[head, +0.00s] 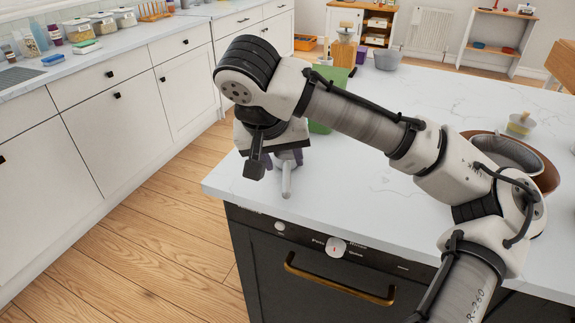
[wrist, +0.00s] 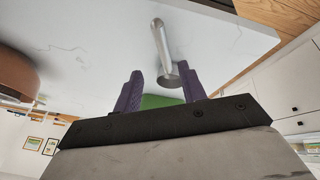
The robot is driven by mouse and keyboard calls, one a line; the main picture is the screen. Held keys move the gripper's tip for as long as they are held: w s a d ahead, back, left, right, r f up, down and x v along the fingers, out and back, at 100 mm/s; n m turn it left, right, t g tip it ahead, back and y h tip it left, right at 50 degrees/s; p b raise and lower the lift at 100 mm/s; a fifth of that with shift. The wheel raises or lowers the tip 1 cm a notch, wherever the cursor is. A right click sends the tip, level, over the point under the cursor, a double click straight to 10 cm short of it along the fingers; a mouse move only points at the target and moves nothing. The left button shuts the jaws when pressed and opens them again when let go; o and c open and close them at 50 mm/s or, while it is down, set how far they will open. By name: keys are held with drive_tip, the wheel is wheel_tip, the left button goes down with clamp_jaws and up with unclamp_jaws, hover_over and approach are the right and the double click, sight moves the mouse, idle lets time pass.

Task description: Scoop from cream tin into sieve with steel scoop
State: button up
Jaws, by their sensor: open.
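A shiny steel scoop (wrist: 160,42) shows in the wrist view on the white counter. Its near end lies between the purple fingertips of my gripper (wrist: 163,75). The gripper is open, with a gap to each side of the scoop. In the head view my gripper (head: 287,157) is low over the counter's left corner, and the scoop's handle (head: 287,182) sticks out below it; the rest is hidden. A grey metal bowl-like thing, perhaps the sieve (head: 508,153), sits in a brown bowl at right, partly behind my arm. A small pale cup, perhaps the cream tin (head: 520,126), stands behind it.
A green thing (head: 320,122) stands just behind my gripper. A wooden-coloured jar (head: 344,50) and a grey tub (head: 387,60) stand at the counter's far edge. The middle of the counter (head: 400,100) is clear. The counter's front edge is close to the scoop.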

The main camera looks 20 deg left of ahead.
sight(285, 176)
drive_tip(key=x, duration=0.5)
drive_tip(key=shift+w+a+f+p, duration=0.1)
drive_tip(key=shift+a+f+p, duration=0.2)
drive_tip(key=shift+f+p, duration=0.1)
drive_tip(key=shift+w+f, duration=0.25)
drive_tip(key=shift+f, duration=0.3)
drive_tip(key=shift+f, duration=0.2)
clamp_jaws()
